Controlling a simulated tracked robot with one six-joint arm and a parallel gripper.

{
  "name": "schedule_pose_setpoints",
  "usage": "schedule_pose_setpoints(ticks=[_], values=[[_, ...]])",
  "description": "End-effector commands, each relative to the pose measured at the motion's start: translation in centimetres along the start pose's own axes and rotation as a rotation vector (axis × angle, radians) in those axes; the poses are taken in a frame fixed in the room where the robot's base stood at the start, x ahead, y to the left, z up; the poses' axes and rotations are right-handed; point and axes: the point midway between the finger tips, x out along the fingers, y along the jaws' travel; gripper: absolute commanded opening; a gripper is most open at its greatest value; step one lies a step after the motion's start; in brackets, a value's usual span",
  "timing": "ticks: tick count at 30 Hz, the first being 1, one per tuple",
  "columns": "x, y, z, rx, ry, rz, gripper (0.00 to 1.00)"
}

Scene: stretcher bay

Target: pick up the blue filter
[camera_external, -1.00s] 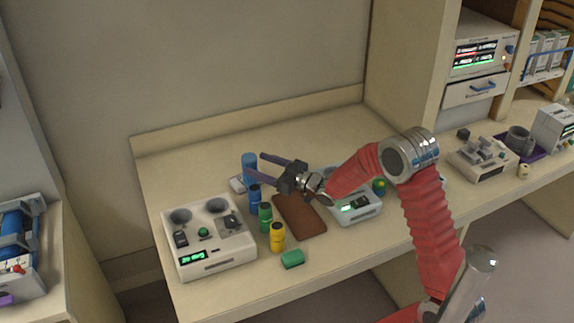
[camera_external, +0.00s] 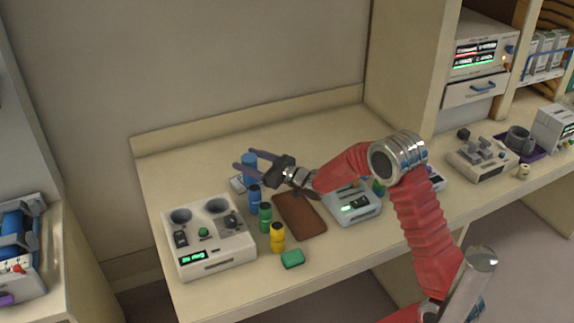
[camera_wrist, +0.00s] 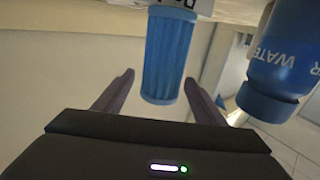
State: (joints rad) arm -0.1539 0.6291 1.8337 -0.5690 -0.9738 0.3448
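The blue filter is a ribbed blue cylinder (camera_wrist: 169,58) in the middle of the wrist view. In the external view the filter (camera_external: 250,170) stands near the back left of the bench. My gripper (camera_external: 243,158) is open, with its two purple fingers reaching to either side of the filter. In the wrist view the fingers of my gripper (camera_wrist: 159,79) flank the filter, with a gap visible on each side. I see no clear contact. Part of the filter is hidden by a finger in the external view.
A blue water bottle (camera_external: 254,200) stands close in front of the filter. Green (camera_external: 265,216) and yellow (camera_external: 277,238) bottles follow toward the bench front. A white device (camera_external: 208,243) lies to the left, a brown mat (camera_external: 300,214) to the right.

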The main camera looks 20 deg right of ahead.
Motion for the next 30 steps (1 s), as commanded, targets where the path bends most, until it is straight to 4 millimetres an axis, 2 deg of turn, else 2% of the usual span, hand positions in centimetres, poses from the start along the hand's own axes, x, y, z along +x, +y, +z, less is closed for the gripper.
schedule_pose_setpoints(ticks=[2,21,30], values=[[-0.01,0.00,0.00,0.000,0.000,0.000,0.59],[0.00,0.00,-0.06,0.000,0.001,0.000,0.14],[0.01,0.01,-0.55,0.000,0.002,0.000,0.13]])
